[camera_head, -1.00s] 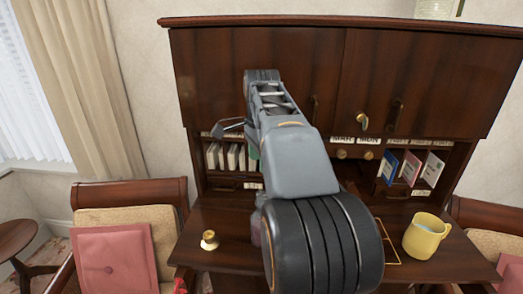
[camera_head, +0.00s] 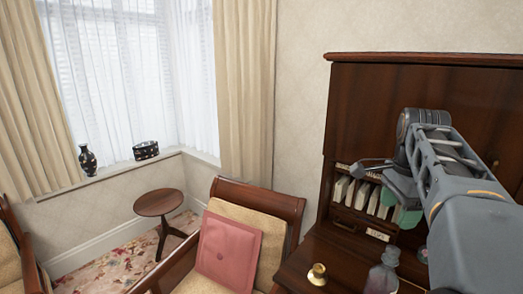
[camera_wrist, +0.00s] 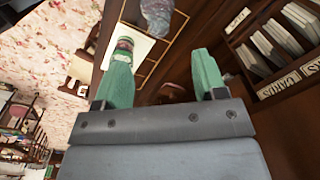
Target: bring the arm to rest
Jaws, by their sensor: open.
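My arm (camera_head: 455,180) is raised in front of the dark wooden desk hutch (camera_head: 365,115) at the right of the head view. My gripper (camera_wrist: 163,62) shows its two green fingers spread apart in the wrist view, with nothing held between them. In the head view my gripper (camera_head: 405,200) hangs below the wrist, in front of the hutch's shelves, and is partly hidden by the arm. A small banded object (camera_wrist: 123,47) shows by the tip of the left finger; I cannot tell whether they touch.
A clear bottle (camera_head: 382,275) and a small brass item (camera_head: 317,274) stand on the desk, below the arm. A chair with a pink cushion (camera_head: 228,248) stands left of it. A round side table (camera_head: 159,202), vase (camera_head: 88,160) and curtained window are farther left.

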